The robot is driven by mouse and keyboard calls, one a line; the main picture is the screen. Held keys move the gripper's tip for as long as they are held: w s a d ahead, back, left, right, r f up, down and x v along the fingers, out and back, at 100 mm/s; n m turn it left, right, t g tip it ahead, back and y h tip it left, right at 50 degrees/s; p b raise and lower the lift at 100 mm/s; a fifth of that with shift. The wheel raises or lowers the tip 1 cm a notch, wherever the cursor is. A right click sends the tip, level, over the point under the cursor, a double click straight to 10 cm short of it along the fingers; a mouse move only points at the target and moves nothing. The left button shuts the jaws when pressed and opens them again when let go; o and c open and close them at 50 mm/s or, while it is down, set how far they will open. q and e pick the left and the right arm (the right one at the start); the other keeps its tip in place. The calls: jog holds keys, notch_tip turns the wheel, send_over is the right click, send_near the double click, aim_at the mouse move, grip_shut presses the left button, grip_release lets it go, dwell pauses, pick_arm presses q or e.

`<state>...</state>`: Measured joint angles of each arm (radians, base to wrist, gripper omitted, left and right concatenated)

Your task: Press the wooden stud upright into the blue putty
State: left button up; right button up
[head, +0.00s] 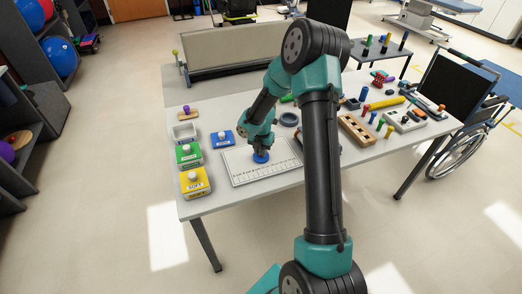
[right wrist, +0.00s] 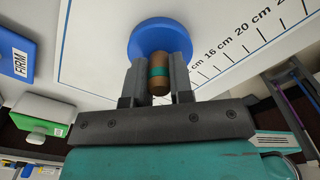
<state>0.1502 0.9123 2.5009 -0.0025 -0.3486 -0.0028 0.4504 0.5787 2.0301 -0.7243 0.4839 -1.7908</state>
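The blue putty (head: 261,157) lies on the white measuring mat (head: 246,174) on the table. It also shows as a round blue disc in the right wrist view (right wrist: 140,38). The wooden stud (right wrist: 159,84), brown with a green band, is between the two fingers of my right gripper (right wrist: 158,88). The fingers look closed on its sides. The stud's far end meets the putty or lies just over it; I cannot tell how deep it sits. In the head view my right gripper (head: 262,146) is directly above the putty and hides the stud. My left gripper is not in view.
A wooden peg block (head: 357,130) and several coloured pegs crowd the right side. The mat's left part is clear.

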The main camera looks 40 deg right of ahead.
jog(key=o, duration=0.5)
notch_tip(320, 180, up, 17)
jog(key=shift+r, duration=0.15)
dwell(0.5)
jog(key=shift+r, duration=3.5)
